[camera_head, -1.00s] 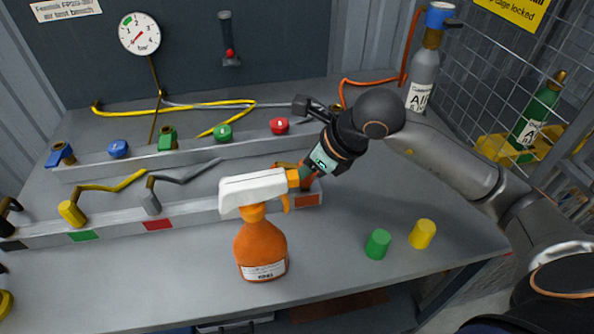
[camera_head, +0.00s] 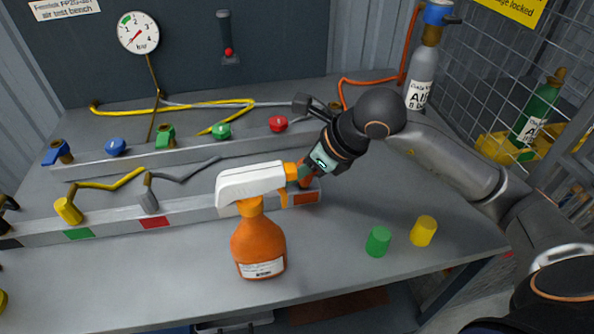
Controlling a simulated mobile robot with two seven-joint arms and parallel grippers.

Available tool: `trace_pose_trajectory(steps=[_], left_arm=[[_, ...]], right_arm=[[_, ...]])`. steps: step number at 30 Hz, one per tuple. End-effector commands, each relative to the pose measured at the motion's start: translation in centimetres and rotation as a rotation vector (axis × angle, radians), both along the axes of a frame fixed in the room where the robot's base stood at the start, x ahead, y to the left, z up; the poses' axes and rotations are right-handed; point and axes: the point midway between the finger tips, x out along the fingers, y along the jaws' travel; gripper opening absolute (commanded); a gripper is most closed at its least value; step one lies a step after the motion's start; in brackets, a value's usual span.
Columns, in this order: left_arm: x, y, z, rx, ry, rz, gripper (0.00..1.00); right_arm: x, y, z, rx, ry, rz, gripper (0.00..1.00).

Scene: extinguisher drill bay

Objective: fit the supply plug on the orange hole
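The orange square (camera_head: 305,198) marks the right end of the front rail (camera_head: 195,208). My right gripper (camera_head: 305,174) is low over that end, just above the orange square. Its fingertips are partly hidden behind the nozzle of an orange spray bottle (camera_head: 259,248) with a white head. A small dark orange piece (camera_head: 307,182) shows at the fingertips; I cannot tell if it is the supply plug or if the fingers are shut on it. The orange hole itself is hidden.
Yellow (camera_head: 67,210) and grey (camera_head: 149,200) plugs stand on the front rail above green and red squares. Green (camera_head: 378,241) and yellow (camera_head: 423,230) caps stand at front right. An orange hose (camera_head: 372,82) runs from the grey cylinder (camera_head: 422,78).

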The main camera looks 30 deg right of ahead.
Motion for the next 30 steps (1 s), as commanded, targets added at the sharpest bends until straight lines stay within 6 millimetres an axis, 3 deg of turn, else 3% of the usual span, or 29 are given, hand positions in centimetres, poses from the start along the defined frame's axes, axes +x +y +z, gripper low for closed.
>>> trace_pose_trajectory(steps=[1,27,28,30], left_arm=[[-0.03,0.02,-0.73,0.001,0.002,0.001,0.5],[0.2,0.0,-1.59,0.002,-0.005,0.0,0.5],[0.2,0.0,-1.59,0.002,-0.005,0.0,0.5],[0.21,0.01,-1.6,0.002,-0.005,0.0,0.5]], right_arm=[[-0.41,-0.08,-1.72,-0.011,0.036,-0.002,0.0],[-0.4,-0.09,-2.67,-0.012,0.037,-0.001,0.0],[-0.4,-0.09,-2.67,-0.012,0.037,-0.001,0.37],[-0.4,-0.08,-2.67,-0.012,0.037,-0.001,0.45]])
